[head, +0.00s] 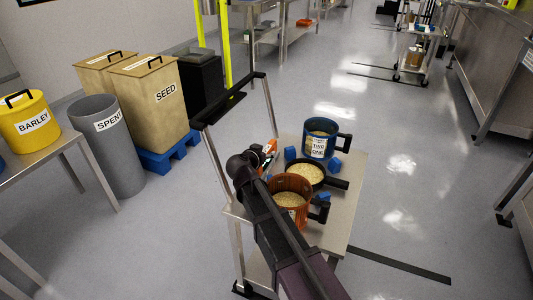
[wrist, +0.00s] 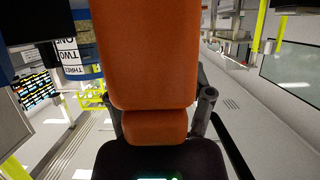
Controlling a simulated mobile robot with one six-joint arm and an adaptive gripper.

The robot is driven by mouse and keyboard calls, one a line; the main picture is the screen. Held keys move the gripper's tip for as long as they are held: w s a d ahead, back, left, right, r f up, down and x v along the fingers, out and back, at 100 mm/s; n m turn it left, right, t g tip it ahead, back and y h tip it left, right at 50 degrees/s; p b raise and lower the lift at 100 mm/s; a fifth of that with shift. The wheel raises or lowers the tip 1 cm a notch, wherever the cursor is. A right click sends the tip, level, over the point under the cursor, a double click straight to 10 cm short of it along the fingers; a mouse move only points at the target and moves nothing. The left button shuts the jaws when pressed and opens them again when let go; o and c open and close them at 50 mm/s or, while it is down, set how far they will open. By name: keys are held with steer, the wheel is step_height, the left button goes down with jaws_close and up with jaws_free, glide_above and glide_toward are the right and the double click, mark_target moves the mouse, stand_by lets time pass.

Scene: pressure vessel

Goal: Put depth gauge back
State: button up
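My gripper (head: 265,158) is over the near left part of a small metal cart, left of the pots. An orange block-shaped thing, which I take to be the depth gauge (wrist: 147,55), fills the middle of the wrist view. It also shows as a small orange patch in the head view (head: 271,145). Dark finger links of my gripper stand on both sides of it in the wrist view, and it appears held between them. The fingertips are hidden behind it.
The cart top (head: 340,205) carries a blue pot (head: 320,138) labelled with numbers, a black pan (head: 306,174) of grain, an orange-brown pot (head: 291,190) of grain and blue blocks. Bins, including SEED (head: 155,100) and SPENT (head: 108,145), stand left. The floor on the right is open.

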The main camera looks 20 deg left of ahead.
steer(key=shift+r, duration=0.2)
steer(key=p+v, duration=0.5)
steer(key=v, duration=0.7)
